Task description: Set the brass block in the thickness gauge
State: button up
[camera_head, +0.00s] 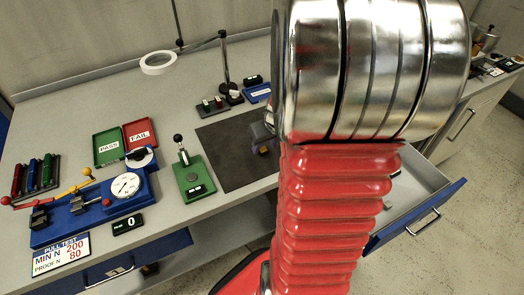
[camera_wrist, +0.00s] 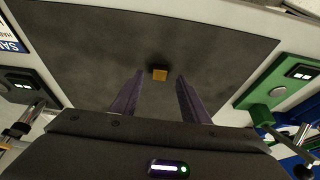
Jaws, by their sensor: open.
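The brass block (camera_wrist: 160,74) is a small yellow cube on the dark mat (camera_wrist: 85,50). In the head view it shows as a small yellowish patch (camera_head: 263,150) beneath my gripper (camera_head: 262,135), which is mostly hidden by my arm. In the wrist view my gripper (camera_wrist: 159,79) is open and empty, with the block centred between the fingertip lines, near or just beyond the tips. I cannot tell the height gap. A green stand with a lever and small display (camera_head: 194,178), which looks like the thickness gauge, stands left of the mat; it also shows in the wrist view (camera_wrist: 265,105).
Left of the gauge is a blue pull-test device (camera_head: 95,205) with a dial. Green PASS (camera_head: 108,147) and red FAIL (camera_head: 140,134) trays lie behind it. A magnifier arm's post (camera_head: 225,62) rises behind the mat. An open drawer (camera_head: 410,215) juts out at right.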

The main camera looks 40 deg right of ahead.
aim_at(263, 150)
jog(key=shift+x, duration=1.15)
grip_shut()
